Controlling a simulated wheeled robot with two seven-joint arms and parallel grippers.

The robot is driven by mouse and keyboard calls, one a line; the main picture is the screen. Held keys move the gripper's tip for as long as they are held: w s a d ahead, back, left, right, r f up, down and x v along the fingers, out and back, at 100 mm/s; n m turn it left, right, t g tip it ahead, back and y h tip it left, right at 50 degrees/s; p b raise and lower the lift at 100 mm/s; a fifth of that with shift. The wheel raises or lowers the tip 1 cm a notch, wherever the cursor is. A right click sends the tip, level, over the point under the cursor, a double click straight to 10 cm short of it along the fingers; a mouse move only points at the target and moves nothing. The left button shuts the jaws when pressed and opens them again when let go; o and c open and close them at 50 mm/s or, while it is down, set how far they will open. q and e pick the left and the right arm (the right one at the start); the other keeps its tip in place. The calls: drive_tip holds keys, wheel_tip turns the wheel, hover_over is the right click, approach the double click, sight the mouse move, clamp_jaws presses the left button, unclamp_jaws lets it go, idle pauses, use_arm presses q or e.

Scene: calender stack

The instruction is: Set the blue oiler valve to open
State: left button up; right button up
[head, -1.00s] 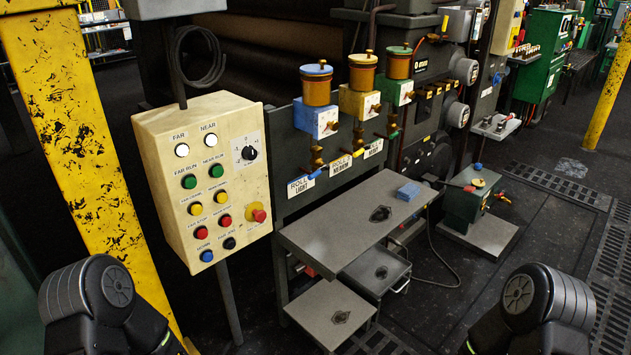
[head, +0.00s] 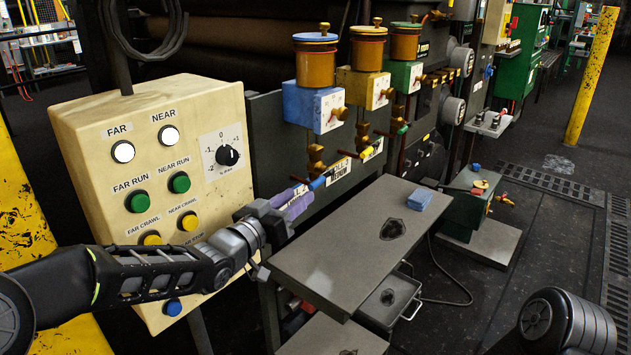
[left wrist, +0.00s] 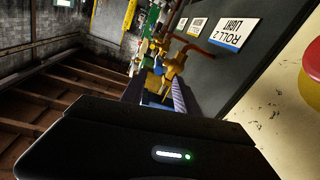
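The blue oiler (head: 313,107) has a brass cup on a blue block, with a brass valve (head: 316,158) below it. My right gripper is out of view.
A cream control panel (head: 150,180) with buttons and a dial stands left, behind my left arm. A grey shelf (head: 350,245) lies below the oilers, with a blue block (head: 419,198) on it. Yellow (head: 361,87) and green (head: 405,76) oilers stand to the right.

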sight(315, 181)
use_arm(q)
drive_tip(key=shift+s+d+r, duration=0.15)
drive_tip(key=shift+s+r, duration=0.05)
drive_tip(key=shift+s, duration=0.05)
drive_tip(key=shift+f+x, duration=0.1)
drive_tip(key=shift+x, duration=1.9)
drive_tip(key=shift+f+x, duration=0.15)
drive_tip(key=shift+x, duration=1.8)
clamp_jaws()
